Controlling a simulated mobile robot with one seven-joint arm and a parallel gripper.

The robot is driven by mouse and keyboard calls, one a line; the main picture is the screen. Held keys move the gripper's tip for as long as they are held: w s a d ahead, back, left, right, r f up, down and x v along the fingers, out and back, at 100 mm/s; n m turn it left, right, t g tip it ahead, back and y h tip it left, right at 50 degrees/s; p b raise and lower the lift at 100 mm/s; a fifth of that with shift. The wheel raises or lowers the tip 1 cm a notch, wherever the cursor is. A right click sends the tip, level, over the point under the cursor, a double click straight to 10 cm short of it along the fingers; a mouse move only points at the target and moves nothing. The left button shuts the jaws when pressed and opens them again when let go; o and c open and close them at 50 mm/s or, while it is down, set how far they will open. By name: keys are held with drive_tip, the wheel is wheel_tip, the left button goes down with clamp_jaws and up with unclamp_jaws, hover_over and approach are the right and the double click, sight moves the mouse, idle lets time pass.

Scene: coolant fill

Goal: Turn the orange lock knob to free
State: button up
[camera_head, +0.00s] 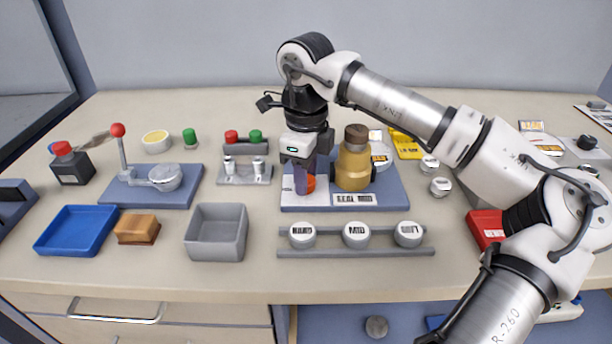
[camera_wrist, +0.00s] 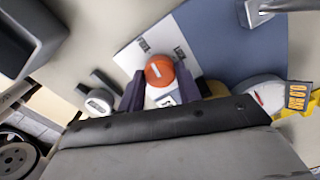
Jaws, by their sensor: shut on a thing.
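The orange lock knob (camera_wrist: 159,70) has a white mark on its top and stands on a white plate on a blue base. In the head view the knob (camera_head: 310,184) shows only in part behind my gripper. My gripper (camera_head: 304,186) points down over it, and in the wrist view its dark purple fingers (camera_wrist: 160,92) stand on either side of the knob, shut on it. Where the fingertips touch is partly hidden. A tan bottle with a brown cap (camera_head: 353,165) stands just right of the gripper on the same blue base (camera_head: 385,200).
A rail with several labelled round caps (camera_head: 356,235) lies in front of the base. A grey bin (camera_head: 217,232), a brown block (camera_head: 137,229) and a blue tray (camera_head: 76,231) stand to the left. A red-knobbed lever (camera_head: 118,131) rises at the left back.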

drive_tip(key=shift+n, duration=0.9)
drive_tip(key=o, duration=1)
drive_tip(key=shift+r, duration=0.1)
wheel_tip(320, 180, up, 14)
